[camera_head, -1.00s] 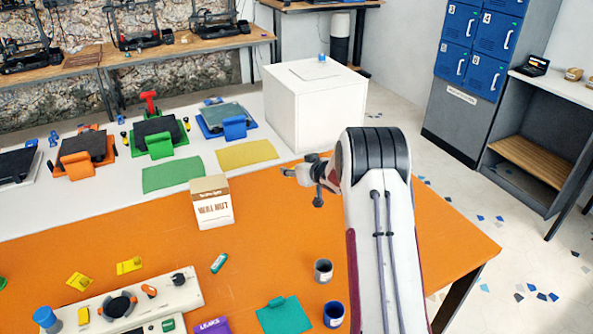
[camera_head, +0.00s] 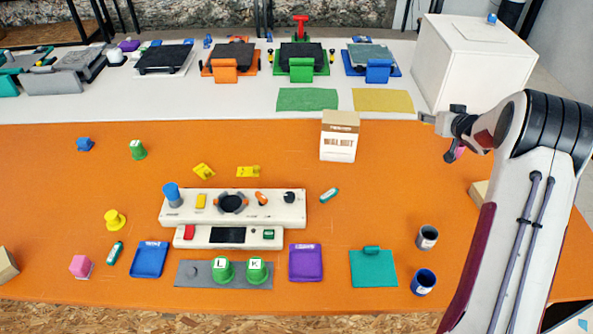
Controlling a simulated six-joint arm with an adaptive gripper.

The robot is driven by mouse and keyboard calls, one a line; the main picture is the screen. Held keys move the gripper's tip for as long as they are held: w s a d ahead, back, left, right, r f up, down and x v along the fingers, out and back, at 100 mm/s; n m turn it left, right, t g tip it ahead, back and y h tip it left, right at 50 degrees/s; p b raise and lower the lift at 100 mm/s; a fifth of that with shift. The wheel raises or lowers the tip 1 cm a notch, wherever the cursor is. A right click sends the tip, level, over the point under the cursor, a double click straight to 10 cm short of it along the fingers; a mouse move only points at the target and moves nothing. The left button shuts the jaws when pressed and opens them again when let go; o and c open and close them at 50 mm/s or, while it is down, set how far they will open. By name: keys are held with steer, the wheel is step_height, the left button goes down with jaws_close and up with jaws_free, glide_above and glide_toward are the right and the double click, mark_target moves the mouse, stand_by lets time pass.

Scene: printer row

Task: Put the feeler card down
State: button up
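My gripper (camera_head: 428,118) is at the upper right, above the orange table and pointing left. It is small, dark and seen side-on, so I cannot tell whether its fingers are open or hold anything. No card shows clearly in it. Two small flat yellow pieces, a left one (camera_head: 204,171) and a right one (camera_head: 248,172), lie on the orange table behind the control panel. I cannot tell whether either is the feeler card. A pink thing (camera_head: 459,152) shows partly behind my wrist; most of it is hidden.
A walnut-labelled box (camera_head: 338,140) stands left of my gripper. Behind lie a green mat (camera_head: 307,99) and a yellow mat (camera_head: 383,100). A control panel (camera_head: 270,211), purple tray (camera_head: 305,262), teal pad (camera_head: 373,269), grey cup (camera_head: 427,238) and blue cup (camera_head: 423,282) stand nearer.

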step_height(320, 180, up, 6)
steer(key=shift+r, duration=0.15)
steer(key=a+n+y, duration=0.4)
steer(key=a, duration=1.6)
steer(key=n+g+y, duration=0.3)
steer(key=n+y, duration=0.1)
glide_above(297, 175)
step_height(297, 175, down, 9)
steer(key=shift+f, duration=0.65)
steer(key=shift+w+f, duration=0.1)
steer(key=shift+f, duration=3)
steer(key=shift+f, duration=0.1)
steer(key=shift+f, duration=1.75)
